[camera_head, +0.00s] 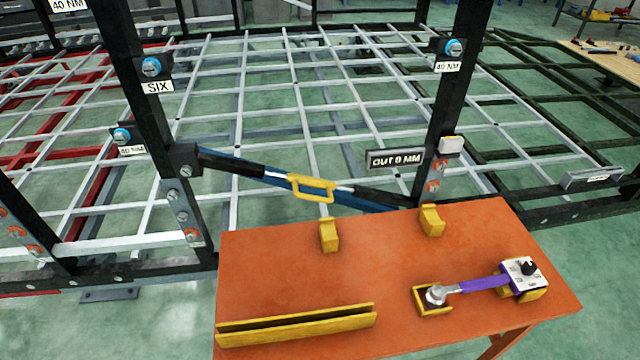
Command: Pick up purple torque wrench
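The purple torque wrench (484,284) lies on the orange table (290,280), toward its right side. Its silver head rests in a small yellow open cradle (432,308) on the left. Its white end box with a black knob (527,270) sits on a yellow block at the right. The purple handle spans between the two supports. Neither of my grippers shows in the head view.
A yellow trough (297,328) lies along the table's front left. Two yellow brackets (329,236) stand at the back edge. Behind the table is the chassis frame with black posts (447,110) and a bar with a yellow handle (312,188). The table's middle is clear.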

